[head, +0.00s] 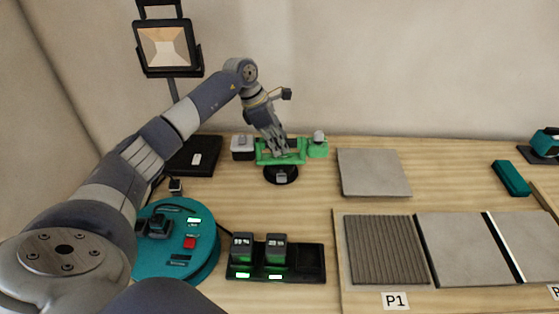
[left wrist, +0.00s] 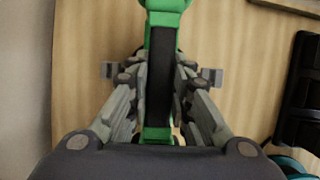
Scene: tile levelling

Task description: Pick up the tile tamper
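The tile tamper (head: 281,174) stands at the back of the table, with a green frame, a black grip and a round black base. My left gripper (head: 279,149) reaches down over its top from behind. In the left wrist view the black grip (left wrist: 160,75) lies between the two grey fingers, which press close against both sides, so the left gripper (left wrist: 160,80) looks shut on it. The base seems to be at table height; whether it touches is hidden. My right gripper is not in view.
A loose grey tile (head: 373,172) lies to the right, with a board of tiles (head: 460,249) in front of it. A teal round device (head: 177,245) and a black charger (head: 310,262) stand at front left. A work lamp (head: 167,47) stands at back left.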

